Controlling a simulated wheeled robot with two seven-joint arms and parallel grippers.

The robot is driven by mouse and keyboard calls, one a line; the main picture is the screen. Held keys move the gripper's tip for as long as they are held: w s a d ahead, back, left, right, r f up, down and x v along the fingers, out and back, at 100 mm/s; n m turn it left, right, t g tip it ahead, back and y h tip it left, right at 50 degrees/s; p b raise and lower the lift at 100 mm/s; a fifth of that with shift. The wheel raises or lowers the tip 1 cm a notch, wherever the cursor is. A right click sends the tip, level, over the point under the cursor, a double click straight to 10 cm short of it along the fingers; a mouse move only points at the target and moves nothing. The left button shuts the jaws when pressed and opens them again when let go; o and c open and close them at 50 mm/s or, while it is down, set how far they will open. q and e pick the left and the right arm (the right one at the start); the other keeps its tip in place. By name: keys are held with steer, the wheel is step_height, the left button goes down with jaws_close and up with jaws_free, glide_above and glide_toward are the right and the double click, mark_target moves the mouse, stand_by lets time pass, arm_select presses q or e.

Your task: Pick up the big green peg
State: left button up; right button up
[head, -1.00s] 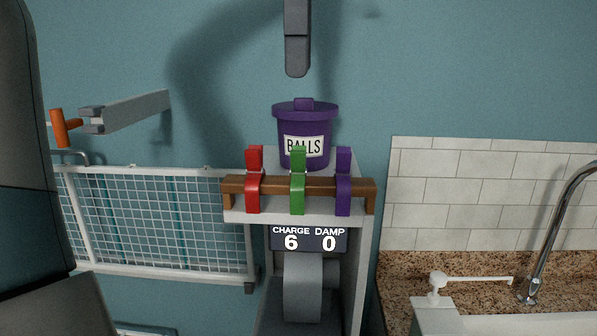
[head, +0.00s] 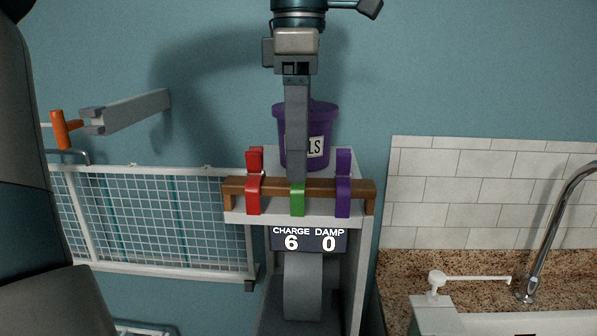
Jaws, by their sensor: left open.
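The green peg (head: 297,201) is clipped on a wooden rail (head: 325,187) between a red peg (head: 254,182) and a purple peg (head: 343,185). My left gripper (head: 297,180) reaches down from the top of the head view, fingers pointing down. Its near finger covers the upper part of the green peg, and only the lower green end shows below it. I see the gripper edge-on, so the second finger is hidden. The jaws are open. Whether they touch the peg cannot be told. My right gripper is not in view.
A purple bin labelled BALLS (head: 322,125) stands right behind the rail, partly hidden by my finger. A display reading CHARGE 6, DAMP 0 (head: 309,239) sits below.

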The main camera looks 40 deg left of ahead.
mark_target(297, 193)
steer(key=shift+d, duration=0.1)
arm_select(q)
steer(key=shift+f, duration=0.35)
step_height(297, 193, down, 4)
steer(key=shift+a+r+p, duration=0.1)
steer(key=shift+p, duration=0.85)
steer(key=shift+f, duration=0.35)
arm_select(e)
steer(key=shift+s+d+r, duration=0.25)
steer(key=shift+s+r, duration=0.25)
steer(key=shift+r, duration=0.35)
arm_select(q)
steer(key=shift+c, duration=0.5)
steer(key=c, duration=1)
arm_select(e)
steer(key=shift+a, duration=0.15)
